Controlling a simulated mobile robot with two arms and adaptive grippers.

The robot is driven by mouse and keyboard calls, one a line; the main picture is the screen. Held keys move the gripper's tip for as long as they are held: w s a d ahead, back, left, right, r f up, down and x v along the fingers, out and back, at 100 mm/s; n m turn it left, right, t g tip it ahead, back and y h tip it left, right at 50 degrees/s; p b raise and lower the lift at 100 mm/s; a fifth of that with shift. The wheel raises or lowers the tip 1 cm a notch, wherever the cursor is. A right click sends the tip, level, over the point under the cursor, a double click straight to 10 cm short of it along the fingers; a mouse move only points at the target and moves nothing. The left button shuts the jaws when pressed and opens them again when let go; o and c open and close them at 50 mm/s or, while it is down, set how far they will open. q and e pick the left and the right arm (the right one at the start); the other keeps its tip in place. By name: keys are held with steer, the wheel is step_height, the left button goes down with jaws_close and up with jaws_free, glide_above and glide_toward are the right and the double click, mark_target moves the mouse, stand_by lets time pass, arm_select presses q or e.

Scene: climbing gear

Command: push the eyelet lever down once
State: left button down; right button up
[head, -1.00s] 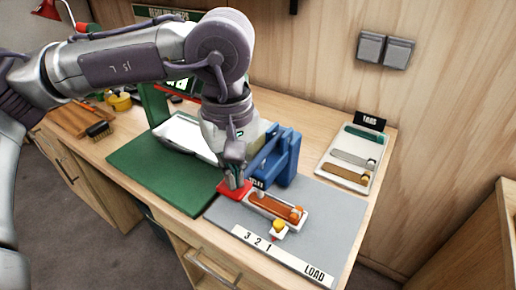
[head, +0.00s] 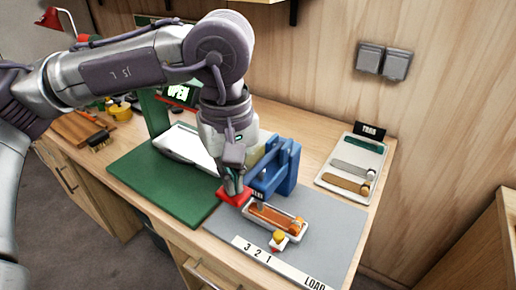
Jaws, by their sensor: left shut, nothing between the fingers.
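The blue press (head: 287,172) stands upright on the grey mat, at the middle of the bench. A red pad (head: 236,196), which looks like the end of its eyelet lever, sticks out low on its left side. My left gripper (head: 233,193) points down with its fingers closed and empty. Its tips are at the red pad and seem to touch it; the exact contact is hard to see. The gripper hides part of the pad and the link to the press. My right gripper is not in view.
An orange strap in a pale tray (head: 301,236) lies just right of the pad. A numbered strip (head: 254,253) runs along the mat's front. A green mat (head: 150,180) lies left; a pale tray of straps (head: 328,177) lies right. The grey mat's right part is clear.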

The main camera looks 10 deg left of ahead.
arm_select(q)
step_height(320, 180, up, 10)
steer(key=p, duration=0.5)
steer(key=shift+f+p, duration=0.15)
steer(key=shift+p, duration=0.15)
stand_by(0.4)
